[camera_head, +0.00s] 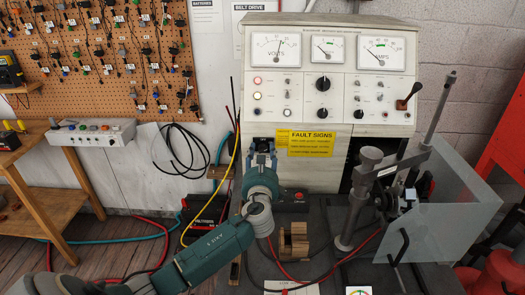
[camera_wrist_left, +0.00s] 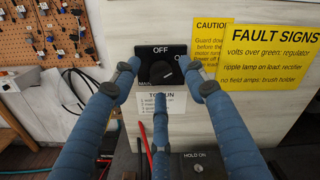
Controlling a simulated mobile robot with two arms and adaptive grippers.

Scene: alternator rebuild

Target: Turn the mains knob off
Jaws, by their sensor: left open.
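The mains knob (camera_wrist_left: 170,73) is black and sits on a black plate (camera_wrist_left: 150,51) marked OFF at the top and partly ON at the right. A short pale mark shows on the knob and looks slanted; which label it points to I cannot tell surely. My left gripper (camera_wrist_left: 160,80) is open, with blue fingers on both sides of the knob and a third finger below it. Contact with the knob cannot be made out. In the head view my left gripper (camera_head: 262,153) is at the panel's lower left and hides the knob. My right gripper is out of view.
The yellow FAULT SIGNS label (camera_head: 310,143) is just right of my gripper. The test panel (camera_head: 330,85) with meters and knobs rises above. A wooden block (camera_head: 294,240) and a clear guard (camera_head: 450,220) are on the bench. A yellow cable (camera_head: 215,195) hangs left of my arm.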

